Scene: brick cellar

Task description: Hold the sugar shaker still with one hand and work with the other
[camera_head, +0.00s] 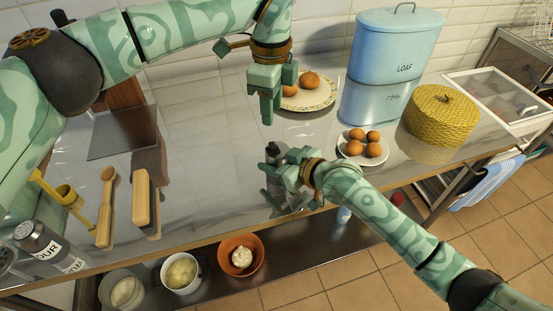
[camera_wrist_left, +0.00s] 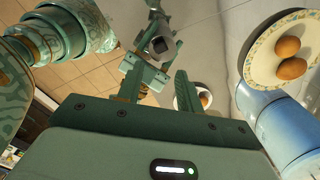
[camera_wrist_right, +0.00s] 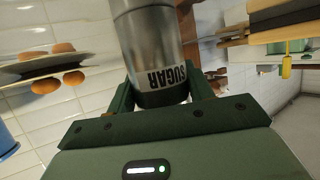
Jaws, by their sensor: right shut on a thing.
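The sugar shaker (camera_head: 273,152) is a metal cylinder with a dark top, near the front edge of the counter. Its SUGAR label faces my right wrist camera (camera_wrist_right: 155,50). My right gripper (camera_head: 284,170) is shut around it; the fingers flank its body. The arm partly hides the shaker in the head view, so I cannot tell whether its base touches the counter. My left gripper (camera_head: 272,116) is empty, fingers apart and pointing down, above and behind the shaker. In the left wrist view the shaker's dark top (camera_wrist_left: 159,45) shows beyond the fingers.
A bowl of brown eggs (camera_head: 347,158), a plate of buns (camera_head: 323,97), a blue LOAF tin (camera_head: 395,50) and a yellow woven basket (camera_head: 438,115) stand right and behind.

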